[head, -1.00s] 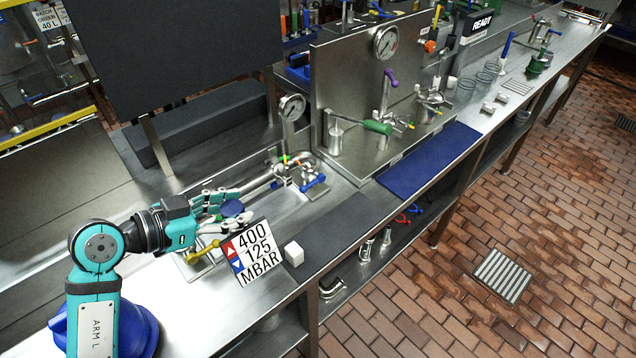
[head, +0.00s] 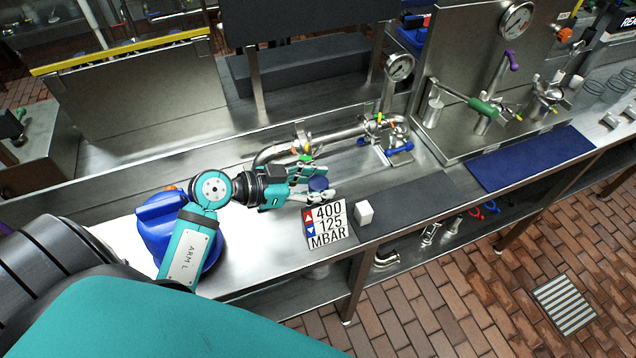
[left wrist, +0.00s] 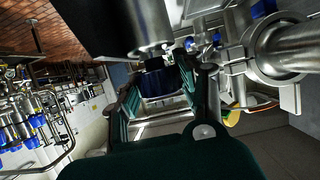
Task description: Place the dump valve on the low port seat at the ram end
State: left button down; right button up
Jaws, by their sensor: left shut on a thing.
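My left gripper (head: 322,187) is above the steel bench, just behind the pressure sign. It is shut on a steel part with a dark blue cap (head: 318,183), probably the dump valve. In the left wrist view the dark blue cap (left wrist: 160,80) sits between the fingers, with a steel cylinder (left wrist: 146,25) beside it. A steel pipe run (head: 340,134) with coloured fittings lies behind the gripper, and its right end has blue-handled parts (head: 398,150). I cannot tell which fitting is the low port seat. The right gripper is not in view.
The pressure sign (head: 326,224) reads 400, 125 MBAR. A dark mat (head: 415,200) and a blue mat (head: 530,158) lie along the front edge. A gauge (head: 400,67) and an upright steel panel (head: 455,60) stand at the back right.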

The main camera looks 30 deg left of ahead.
pick_arm(q)
jog(key=c, duration=1.2)
grip_release()
jog(key=shift+f, duration=0.1)
jog(key=o, duration=0.3)
jog(key=shift+o, duration=0.2)
